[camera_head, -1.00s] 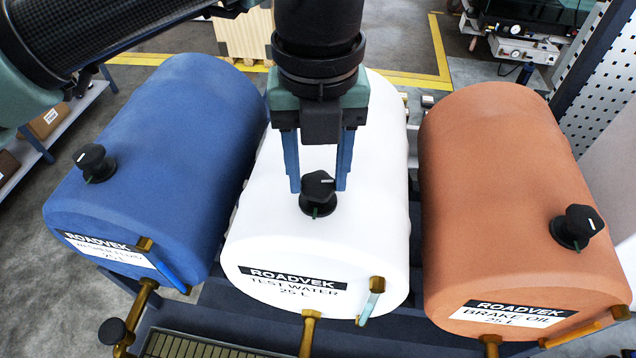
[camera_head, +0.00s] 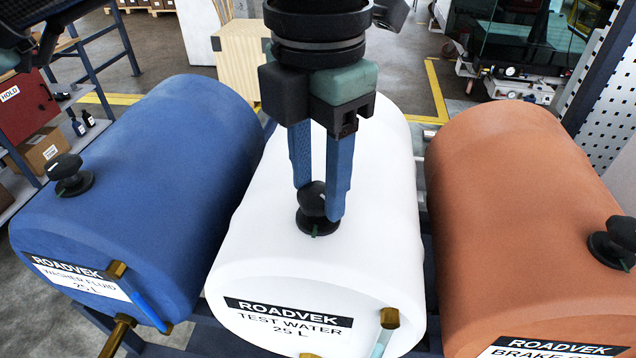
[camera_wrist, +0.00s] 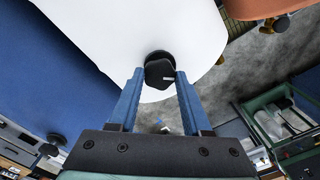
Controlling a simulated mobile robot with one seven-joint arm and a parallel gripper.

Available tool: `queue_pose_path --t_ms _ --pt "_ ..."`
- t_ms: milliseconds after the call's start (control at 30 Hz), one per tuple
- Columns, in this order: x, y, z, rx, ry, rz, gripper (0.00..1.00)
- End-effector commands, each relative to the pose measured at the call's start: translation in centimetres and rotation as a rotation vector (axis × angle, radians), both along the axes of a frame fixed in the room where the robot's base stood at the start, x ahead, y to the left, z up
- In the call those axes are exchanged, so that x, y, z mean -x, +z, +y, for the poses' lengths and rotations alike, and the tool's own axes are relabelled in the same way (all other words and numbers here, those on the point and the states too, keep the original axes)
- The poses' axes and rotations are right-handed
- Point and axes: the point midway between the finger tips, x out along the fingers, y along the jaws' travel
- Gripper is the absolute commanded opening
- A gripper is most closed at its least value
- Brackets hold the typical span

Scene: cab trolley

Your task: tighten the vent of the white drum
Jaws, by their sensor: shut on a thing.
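The white drum (camera_head: 262,250), labelled ROADVEK TEST WATER 25 L, lies on its side between a blue and an orange drum. Its black vent knob (camera_head: 312,200) stands on top near the front end. My gripper (camera_head: 322,205) comes down from above with its two blue fingers on either side of the knob, shut on it. The near finger partly hides the knob in the head view.
The blue washer fluid drum (camera_head: 150,170) is at left with its own black vent (camera_head: 68,176). The orange brake oil drum (camera_head: 510,190) is at right with its vent (camera_head: 616,240). Brass taps (camera_head: 118,335) stick out in front. A wooden crate (camera_head: 243,55) stands behind.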

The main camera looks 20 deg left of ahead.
Motion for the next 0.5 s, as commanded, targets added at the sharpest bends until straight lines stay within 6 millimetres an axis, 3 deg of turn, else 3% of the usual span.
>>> queue_pose_path --t_ms 500 --pt "-0.15 0.19 -0.06 0.000 -0.487 -0.008 0.00"
